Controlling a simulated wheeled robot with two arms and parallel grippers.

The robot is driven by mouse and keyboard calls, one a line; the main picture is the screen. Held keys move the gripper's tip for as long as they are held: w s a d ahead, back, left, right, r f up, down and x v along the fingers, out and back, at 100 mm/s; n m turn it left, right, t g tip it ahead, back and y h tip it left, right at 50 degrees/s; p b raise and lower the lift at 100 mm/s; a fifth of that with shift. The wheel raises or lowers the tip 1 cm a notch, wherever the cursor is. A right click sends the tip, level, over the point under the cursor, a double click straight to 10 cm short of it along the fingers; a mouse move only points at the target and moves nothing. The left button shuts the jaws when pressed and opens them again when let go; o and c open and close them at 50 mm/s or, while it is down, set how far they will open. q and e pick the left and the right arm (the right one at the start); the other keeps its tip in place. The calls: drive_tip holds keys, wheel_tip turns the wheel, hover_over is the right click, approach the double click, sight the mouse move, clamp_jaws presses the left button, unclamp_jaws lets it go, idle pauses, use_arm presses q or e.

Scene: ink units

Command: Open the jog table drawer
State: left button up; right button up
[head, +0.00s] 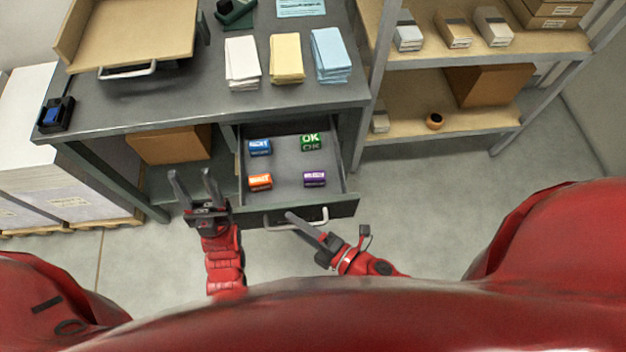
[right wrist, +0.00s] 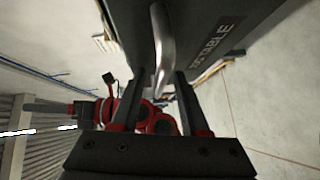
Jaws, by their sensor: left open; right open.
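The jog table drawer (head: 345,205) is pulled out from under the grey table (head: 130,115), and its inside shows. In it lie a blue, a green, an orange and a purple ink unit. Its curved metal handle (head: 297,222) is on the front; in the right wrist view the handle (right wrist: 163,50) runs down toward the space between my fingers. My right gripper (head: 308,228) is open at the handle; whether it touches the handle I cannot tell. My left gripper (head: 192,180) is open and empty, left of the drawer.
On the table are paper stacks (head: 286,60), a wooden tray (head: 130,35) and a blue-black stamp (head: 55,115). A cardboard box (head: 172,145) sits under it. A shelf (head: 470,125) stands on the right. The floor (head: 420,200) right of the drawer is clear.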

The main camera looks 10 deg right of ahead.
drive_tip(key=shift+s+d+r+p, duration=0.2)
drive_tip(key=shift+d+p, duration=0.15)
drive_tip(key=shift+p, duration=0.25)
drive_tip(key=p+v, duration=1.1)
drive_tip(key=v, duration=0.5)
drive_tip(key=shift+s, duration=0.35)
drive_tip(key=shift+d, duration=0.1)
